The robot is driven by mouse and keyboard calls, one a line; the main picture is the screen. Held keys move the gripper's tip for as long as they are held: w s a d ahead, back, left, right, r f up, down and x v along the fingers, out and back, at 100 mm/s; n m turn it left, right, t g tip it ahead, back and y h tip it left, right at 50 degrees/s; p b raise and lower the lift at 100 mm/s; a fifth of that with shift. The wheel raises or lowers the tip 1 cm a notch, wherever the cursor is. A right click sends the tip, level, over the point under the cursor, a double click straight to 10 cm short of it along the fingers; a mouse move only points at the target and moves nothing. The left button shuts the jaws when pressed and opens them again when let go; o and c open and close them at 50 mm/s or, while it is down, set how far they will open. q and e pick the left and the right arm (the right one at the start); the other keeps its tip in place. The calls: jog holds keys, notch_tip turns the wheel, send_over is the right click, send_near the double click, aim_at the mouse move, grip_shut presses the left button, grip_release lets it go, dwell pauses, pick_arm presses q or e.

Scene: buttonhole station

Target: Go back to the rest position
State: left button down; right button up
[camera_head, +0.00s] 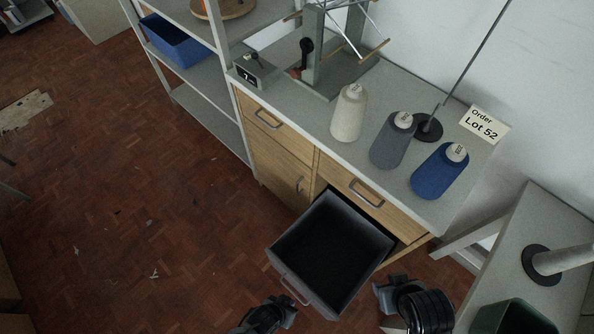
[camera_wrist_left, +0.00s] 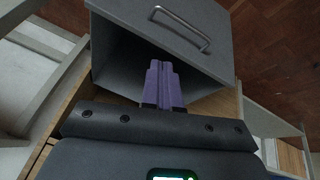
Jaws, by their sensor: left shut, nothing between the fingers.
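My left gripper (camera_head: 283,304) is at the bottom of the head view, just below the handle (camera_head: 294,290) of the open grey drawer (camera_head: 318,289). In the left wrist view its purple fingers (camera_wrist_left: 163,80) are shut together with nothing between them. They overlap the dark inside of the drawer there, and the drawer front (camera_wrist_left: 150,35) and its handle (camera_wrist_left: 182,28) are beyond them. My right gripper (camera_head: 384,290) is at the right of the drawer in the head view. It is dark and partly hidden, so its fingers cannot be made out.
The drawer sticks out of the wooden cabinet (camera_head: 270,159) and looks empty. Beige, grey and blue thread cones (camera_head: 437,176) stand on the countertop. A shelf with a blue bin (camera_head: 178,42) is at the left. A side table with a dark green bin (camera_head: 514,318) is at the right. The left floor is mostly free.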

pick_arm(q)
jog(key=w+a+r+n+y, duration=0.2)
jog(key=a+r, duration=0.8)
jog(key=r, duration=0.3)
jog(key=w+a+r+n+y, duration=0.1)
jog(key=w+a+r+y, duration=0.1)
jog(key=a+r, duration=0.95)
notch_tip(320, 180, up, 37)
jog(key=d+p, duration=0.2)
jog(key=p, duration=3.4)
jog(key=shift+s, duration=0.4)
